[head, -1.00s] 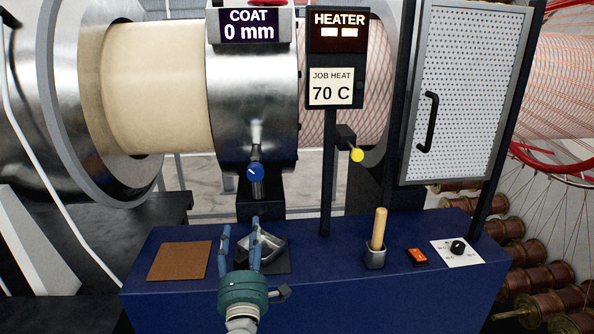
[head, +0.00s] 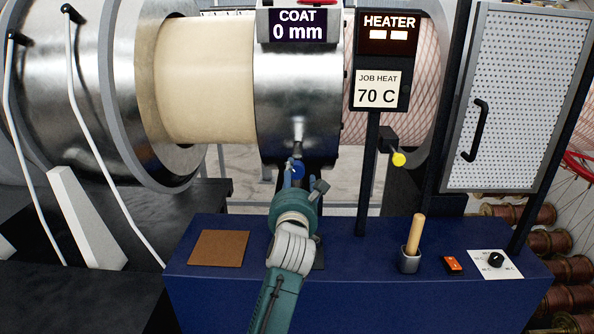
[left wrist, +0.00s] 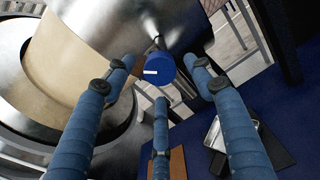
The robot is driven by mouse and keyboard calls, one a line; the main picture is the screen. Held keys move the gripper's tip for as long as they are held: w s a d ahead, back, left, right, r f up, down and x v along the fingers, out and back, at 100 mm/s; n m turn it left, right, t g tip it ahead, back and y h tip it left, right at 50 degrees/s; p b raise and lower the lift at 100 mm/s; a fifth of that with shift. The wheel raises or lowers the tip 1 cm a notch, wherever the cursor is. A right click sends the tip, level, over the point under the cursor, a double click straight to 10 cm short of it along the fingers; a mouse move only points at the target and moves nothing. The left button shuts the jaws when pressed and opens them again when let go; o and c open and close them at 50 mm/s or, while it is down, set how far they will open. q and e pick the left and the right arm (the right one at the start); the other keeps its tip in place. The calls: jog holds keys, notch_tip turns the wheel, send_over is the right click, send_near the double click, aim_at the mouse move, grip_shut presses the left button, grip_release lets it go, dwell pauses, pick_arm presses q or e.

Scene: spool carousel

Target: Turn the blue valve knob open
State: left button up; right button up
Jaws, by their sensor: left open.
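The blue valve knob (head: 298,171) sits on a short metal stem below the steel coating ring, mostly hidden behind my left gripper in the head view. In the left wrist view the round knob (left wrist: 162,66) shows a white mark at its left side. My left gripper (head: 292,177) is raised in front of the knob. Its blue fingers are open in the left wrist view (left wrist: 160,84), one on each side of the knob and one below it. I cannot tell whether any finger touches it. My right gripper is not in view.
The blue bench (head: 345,285) carries a brown pad (head: 219,248), a wooden-handled tool in a holder (head: 411,250), an orange switch (head: 452,264) and a black dial (head: 496,259). A metal dish (left wrist: 213,132) lies below.

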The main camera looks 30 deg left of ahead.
aim_at(296, 170)
pick_arm(q)
jog(key=shift+x, duration=1.45)
jog(key=c, duration=1.1)
jog(key=shift+r+m+p, duration=0.1)
jog(key=shift+m+p, duration=0.2)
jog(key=shift+p, duration=0.4)
jog(key=shift+c, duration=0.2)
jog(key=m+p, duration=0.9)
jog(key=p, duration=0.3)
jog(key=shift+r+p, duration=0.15)
jog(key=shift+p, duration=0.25)
jog(key=m+p, duration=0.1)
jog(key=m, duration=0.1)
jog(key=shift+m+p, duration=0.35)
jog(key=shift+m, duration=0.05)
jog(key=m, duration=0.2)
jog(key=shift+f+m, duration=0.3)
jog(key=shift+m, duration=1.4)
